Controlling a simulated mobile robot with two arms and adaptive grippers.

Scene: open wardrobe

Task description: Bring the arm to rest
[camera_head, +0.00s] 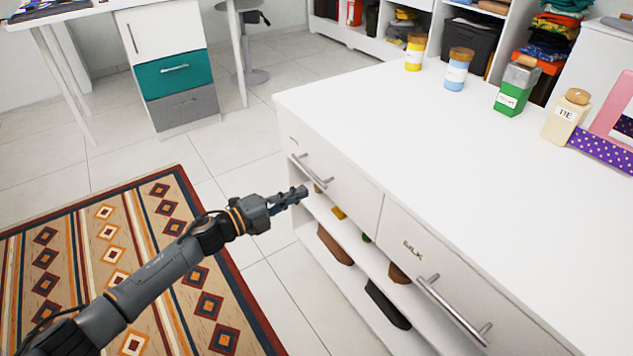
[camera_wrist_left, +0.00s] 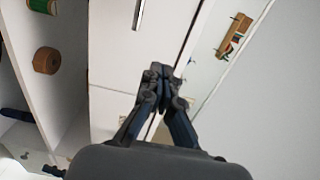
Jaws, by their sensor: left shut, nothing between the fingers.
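My left arm reaches in from the lower left over the patterned rug in the head view. Its left gripper (camera_head: 290,198) is shut and empty, just in front of the white cabinet (camera_head: 440,160) and below its left drawer handle (camera_head: 313,173). The left wrist view shows the closed fingers (camera_wrist_left: 160,85) with nothing between them. Drawer fronts lie beyond them there. Whether the fingertips touch the cabinet is hard to tell. My right gripper is in neither view.
Several jars, including a green one (camera_head: 516,88), stand along the cabinet top's far edge. The right drawer handle (camera_head: 455,310) sticks out from the front. Open shelves below hold small items. A rug (camera_head: 120,250) covers the floor at left. A desk with drawers (camera_head: 175,75) stands behind.

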